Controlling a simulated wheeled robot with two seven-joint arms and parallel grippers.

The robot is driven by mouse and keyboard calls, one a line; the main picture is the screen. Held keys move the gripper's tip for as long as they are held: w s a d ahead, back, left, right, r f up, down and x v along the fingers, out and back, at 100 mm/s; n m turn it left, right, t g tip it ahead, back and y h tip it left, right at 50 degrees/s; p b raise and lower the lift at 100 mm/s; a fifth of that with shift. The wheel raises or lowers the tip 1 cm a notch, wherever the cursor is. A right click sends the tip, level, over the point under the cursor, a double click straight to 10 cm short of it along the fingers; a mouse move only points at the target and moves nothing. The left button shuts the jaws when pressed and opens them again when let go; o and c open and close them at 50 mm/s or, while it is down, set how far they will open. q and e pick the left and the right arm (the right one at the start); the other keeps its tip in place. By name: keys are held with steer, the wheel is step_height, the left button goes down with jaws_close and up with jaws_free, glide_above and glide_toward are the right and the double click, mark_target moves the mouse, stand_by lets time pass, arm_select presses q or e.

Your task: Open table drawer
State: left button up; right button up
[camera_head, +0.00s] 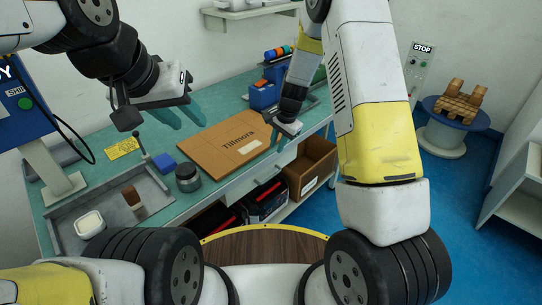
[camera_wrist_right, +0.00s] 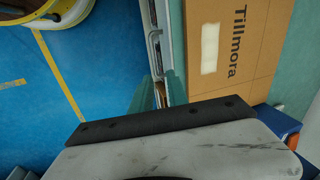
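The teal-topped table (camera_head: 215,98) has pale drawer fronts along its front edge, and one drawer front (camera_head: 268,170) is visible near my right gripper. The drawers look closed. My right gripper (camera_head: 277,139) points down at the table's front edge, beside the cardboard box. In the right wrist view its two teal fingers (camera_wrist_right: 162,92) are apart with a narrow gap, over the edge strip and a metal handle (camera_wrist_right: 156,45). I cannot tell whether they touch it. My left gripper (camera_head: 182,114) is open and empty above the back left of the table.
Below are an open carton (camera_head: 310,170) and dark cases (camera_head: 264,202).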

steer(key=m, duration=0.1)
glide_toward(272, 176)
steer(key=x, duration=0.7)
steer(key=shift+w+a+f, duration=0.15)
steer(key=shift+a+f, duration=0.05)
steer(key=shift+f, duration=0.1)
jaws_close()
stand_by(1.0)
